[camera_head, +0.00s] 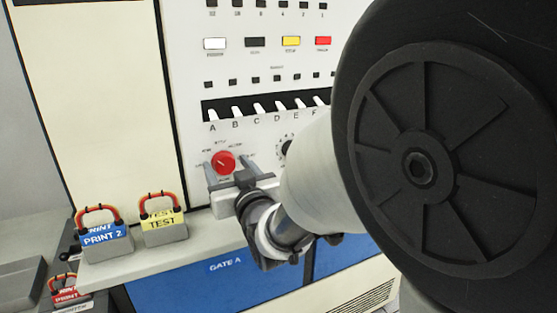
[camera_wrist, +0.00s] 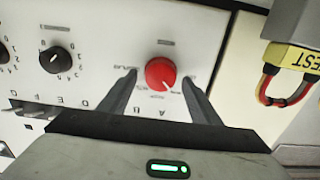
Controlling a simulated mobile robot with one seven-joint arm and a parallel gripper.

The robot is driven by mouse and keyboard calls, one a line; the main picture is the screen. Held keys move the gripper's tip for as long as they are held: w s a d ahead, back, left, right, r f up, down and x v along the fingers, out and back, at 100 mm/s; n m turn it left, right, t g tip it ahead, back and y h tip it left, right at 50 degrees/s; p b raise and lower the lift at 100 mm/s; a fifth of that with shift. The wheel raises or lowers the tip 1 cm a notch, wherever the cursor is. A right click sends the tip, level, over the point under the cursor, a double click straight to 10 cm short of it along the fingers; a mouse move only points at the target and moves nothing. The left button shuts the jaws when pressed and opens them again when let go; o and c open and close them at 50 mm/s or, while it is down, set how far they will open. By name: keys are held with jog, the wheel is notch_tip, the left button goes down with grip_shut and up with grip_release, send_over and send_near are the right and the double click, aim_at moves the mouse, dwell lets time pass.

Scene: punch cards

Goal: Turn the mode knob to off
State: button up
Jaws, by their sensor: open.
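The red mode knob (camera_head: 223,162) sits on the white control panel below the lettered switches, with small labels around it that are too blurred to read for certain. It also shows in the wrist view (camera_wrist: 160,73), with a white pointer mark toward its lower right. My gripper (camera_head: 219,168) is open in front of the panel. In the wrist view its two fingers (camera_wrist: 160,80) stand on either side of the knob, with gaps between them and the knob. I cannot tell how far the fingertips are from the panel face.
A black knob (camera_wrist: 56,60) is on the panel beside the red one. A row of white lever switches (camera_head: 258,108) lies above. A ledge (camera_head: 205,233) carries a blue-labelled PRINT 2 block (camera_head: 104,240) and a yellow-labelled TEST block (camera_head: 163,222), also in the wrist view (camera_wrist: 296,62).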

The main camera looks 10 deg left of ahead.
jog(key=c, duration=1)
jog(key=shift+n+b, duration=0.35)
jog(key=shift+n, duration=0.15)
jog(key=n+b, duration=0.2)
jog(key=n, duration=0.2)
jog(key=shift+a+f, duration=0.1)
jog(key=shift+s+n+b, duration=0.1)
jog(key=shift+n+b, duration=1)
jog(key=shift+n, duration=0.9)
jog(key=o, duration=1)
jog(key=shift+a, duration=0.1)
